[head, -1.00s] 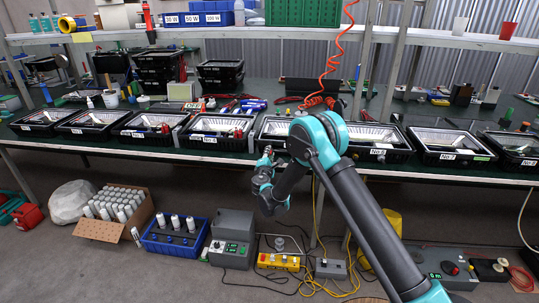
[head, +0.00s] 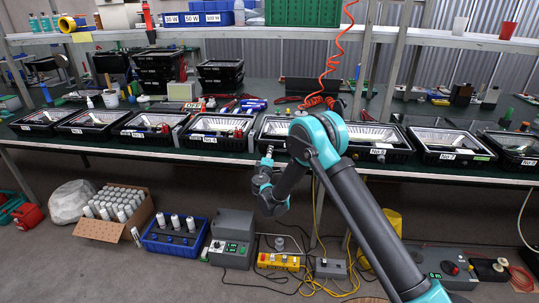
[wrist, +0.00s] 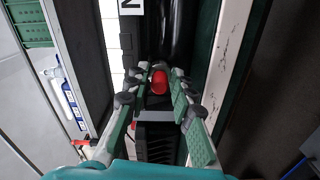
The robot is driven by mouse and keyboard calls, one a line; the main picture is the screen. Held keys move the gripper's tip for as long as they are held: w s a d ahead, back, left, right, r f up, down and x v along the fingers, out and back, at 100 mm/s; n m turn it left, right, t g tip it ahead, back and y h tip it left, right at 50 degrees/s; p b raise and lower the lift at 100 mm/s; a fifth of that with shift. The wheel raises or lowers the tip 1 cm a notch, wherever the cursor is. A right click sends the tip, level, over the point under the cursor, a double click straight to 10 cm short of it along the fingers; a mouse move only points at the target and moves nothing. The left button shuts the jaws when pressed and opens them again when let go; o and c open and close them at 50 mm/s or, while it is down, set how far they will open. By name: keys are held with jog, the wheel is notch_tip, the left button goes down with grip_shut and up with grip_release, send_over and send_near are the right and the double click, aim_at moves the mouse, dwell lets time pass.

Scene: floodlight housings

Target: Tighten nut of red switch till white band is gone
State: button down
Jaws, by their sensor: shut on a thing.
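The red switch (wrist: 159,82) shows in the wrist view as a rounded red cap at the black front wall of a floodlight housing (wrist: 182,30). My gripper (wrist: 160,72) has one finger on each side of it and is shut on the switch, around its nut. The nut itself and any white band are hidden between the fingers. In the head view my gripper (head: 267,151) is at the front of the housing (head: 271,126) between No 4 and No 6. The switch cannot be made out there.
Other housings stand in a row on the green bench, No 4 (head: 216,132) to the left and No 6 (head: 376,142) to the right. A red coiled hose (head: 322,88) hangs behind my arm. The bench's pale front edge (wrist: 215,75) runs close beside my gripper.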

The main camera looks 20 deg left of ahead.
dwell(0.4)
jog(key=c, duration=1.3)
grip_release()
jog(key=v, duration=1.2)
jog(key=shift+f, duration=0.1)
